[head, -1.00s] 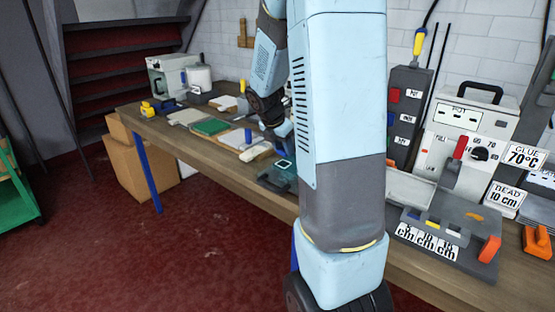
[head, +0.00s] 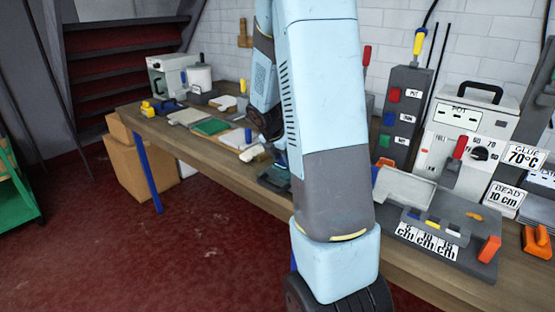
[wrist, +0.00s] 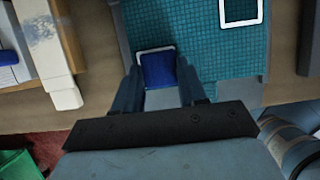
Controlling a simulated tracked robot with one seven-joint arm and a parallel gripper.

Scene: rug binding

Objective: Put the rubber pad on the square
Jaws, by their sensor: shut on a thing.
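In the wrist view a blue rubber pad (wrist: 158,72) sits between the two fingers of my gripper (wrist: 158,68), which is shut on it. A pale edge shows along the pad's far and left sides; I cannot tell whether it belongs to the pad or to a mark below. A white-outlined square (wrist: 240,22) lies on the teal mat (wrist: 205,55), ahead and to the right of the pad. Whether the pad touches the mat is unclear. In the head view the mat (head: 272,181) is partly covered by my arm, and the pad is hidden.
Left of the mat in the wrist view lies a long cream block (wrist: 50,55). The bench (head: 215,165) also carries a green pad (head: 211,127), a grey tray (head: 405,187) and a control box (head: 462,140) at right.

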